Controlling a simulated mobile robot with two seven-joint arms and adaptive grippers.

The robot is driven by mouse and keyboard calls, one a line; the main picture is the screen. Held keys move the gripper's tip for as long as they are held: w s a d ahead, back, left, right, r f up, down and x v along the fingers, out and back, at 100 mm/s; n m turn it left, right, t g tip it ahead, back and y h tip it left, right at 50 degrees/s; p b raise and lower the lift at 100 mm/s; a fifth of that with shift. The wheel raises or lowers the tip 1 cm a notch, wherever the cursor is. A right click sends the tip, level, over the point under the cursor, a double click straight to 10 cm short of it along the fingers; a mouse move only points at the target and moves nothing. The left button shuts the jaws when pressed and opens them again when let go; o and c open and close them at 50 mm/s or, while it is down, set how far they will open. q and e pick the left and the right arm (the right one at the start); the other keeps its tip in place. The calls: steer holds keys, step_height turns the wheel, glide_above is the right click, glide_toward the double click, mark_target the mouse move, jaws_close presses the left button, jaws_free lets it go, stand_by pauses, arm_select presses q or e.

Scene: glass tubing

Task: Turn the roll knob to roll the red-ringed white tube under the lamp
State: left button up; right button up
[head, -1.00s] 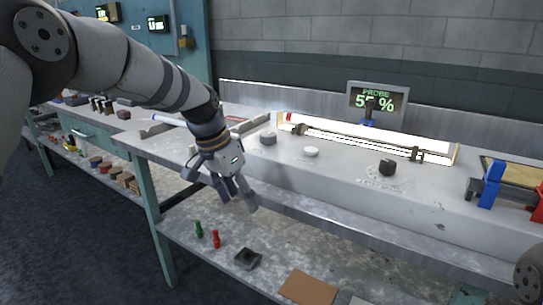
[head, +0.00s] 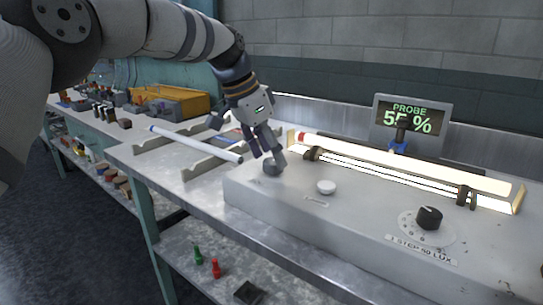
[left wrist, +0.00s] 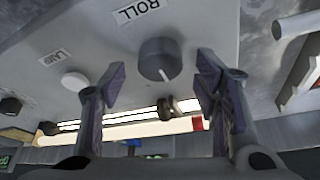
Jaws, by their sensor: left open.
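The roll knob (head: 271,168) is a grey round knob on the left of the light grey console; my left fingers partly hide it. In the left wrist view the knob (left wrist: 157,56) sits by the ROLL label with a white pointer line. My left gripper (head: 267,152) is open, its fingers one on either side of the knob with gaps between. The red-ringed white tube (head: 400,158) lies in dark holders along the bright lamp strip at the back of the console. Its red ring (left wrist: 197,124) also shows in the left wrist view. My right gripper is not in view.
A white lamp button (head: 326,187) and a black dial (head: 429,217) stand right of the knob. A probe display (head: 409,117) behind reads 55 %. Another white tube (head: 195,143) with a blue end rests on a grey rack at left.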

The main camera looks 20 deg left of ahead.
arm_select(q)
steer(key=shift+x, duration=0.75)
steer(key=shift+c, duration=0.5)
steer(key=c, duration=1)
steer(key=shift+s+r+n+t+y+p, duration=0.2)
steer(key=shift+r+n+t+y+p, duration=0.3)
steer(key=shift+n+p, duration=0.5)
steer(key=shift+w+d+f+n, duration=0.1)
steer(key=shift+w+f+n, duration=0.1)
steer(key=shift+n, duration=0.7)
steer(key=shift+f+n+y, duration=0.25)
steer(key=shift+n+y, duration=0.05)
steer(key=shift+n, duration=0.2)
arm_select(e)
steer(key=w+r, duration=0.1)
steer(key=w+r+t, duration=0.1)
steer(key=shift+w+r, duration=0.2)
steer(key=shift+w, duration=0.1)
